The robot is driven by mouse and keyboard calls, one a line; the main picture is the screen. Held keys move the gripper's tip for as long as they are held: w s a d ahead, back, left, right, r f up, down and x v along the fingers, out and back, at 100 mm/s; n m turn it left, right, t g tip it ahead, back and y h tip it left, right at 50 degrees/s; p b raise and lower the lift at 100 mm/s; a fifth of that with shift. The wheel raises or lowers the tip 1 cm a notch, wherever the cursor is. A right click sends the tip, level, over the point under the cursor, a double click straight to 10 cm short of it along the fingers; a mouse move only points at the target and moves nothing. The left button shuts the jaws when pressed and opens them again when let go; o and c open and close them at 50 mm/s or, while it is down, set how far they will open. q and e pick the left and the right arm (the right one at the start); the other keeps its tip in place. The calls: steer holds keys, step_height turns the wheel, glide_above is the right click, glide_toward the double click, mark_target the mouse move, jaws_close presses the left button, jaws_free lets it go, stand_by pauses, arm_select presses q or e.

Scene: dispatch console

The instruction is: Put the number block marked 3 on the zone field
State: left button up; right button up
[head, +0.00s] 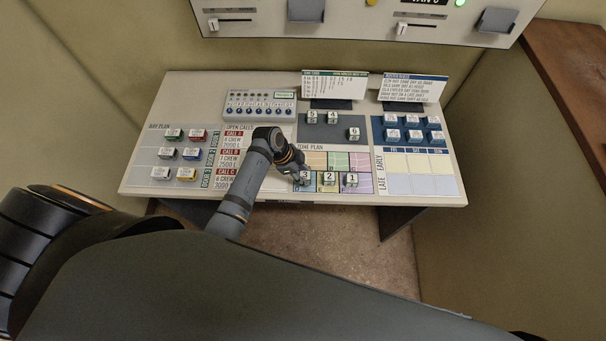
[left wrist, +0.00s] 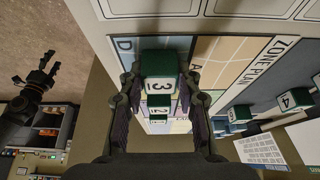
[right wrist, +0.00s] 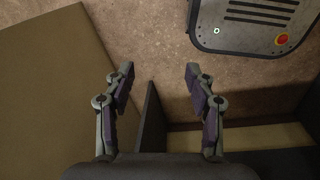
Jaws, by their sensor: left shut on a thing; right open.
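The number block marked 3 (head: 305,177) is at the lower left of the coloured zone field (head: 341,160) in the head view. My left gripper (head: 299,174) is shut on it. In the left wrist view the green-topped, white-faced block 3 (left wrist: 157,88) sits between the two fingers, larger than the blocks behind it. Whether its base touches the field is hidden. Blocks marked 2 (head: 328,178) and 1 (head: 351,180) stand in a row to its right. My right gripper (right wrist: 158,84) is open and empty over the floor in its wrist view.
Blocks 5 (head: 312,117), 4 (head: 333,118) and 6 (head: 354,134) stand on the dark grey pad (head: 322,133) behind the field. Blue blocks (head: 414,135) stand at the right, coloured blocks (head: 167,153) on the bay plan at the left. A card (head: 334,85) stands at the back.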

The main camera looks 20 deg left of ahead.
arm_select(q)
steer(key=shift+s+d, duration=0.2)
steer(key=shift+d, duration=0.05)
steer(key=shift+s+a, duration=0.1)
steer(key=shift+s, duration=0.05)
steer(key=o, duration=1.1)
steer(key=shift+a, duration=0.15)
steer(key=shift+r, duration=0.3)
steer(key=b+v, duration=0.1)
steer(key=v, duration=1)
steer(key=shift+a+r+b, duration=0.15)
steer(key=shift+r+b, duration=0.15)
steer(key=shift+r, duration=0.05)
arm_select(e)
steer(key=shift+w+a+f, duration=0.15)
steer(key=shift+w+f, duration=0.15)
steer(key=shift+f, duration=0.4)
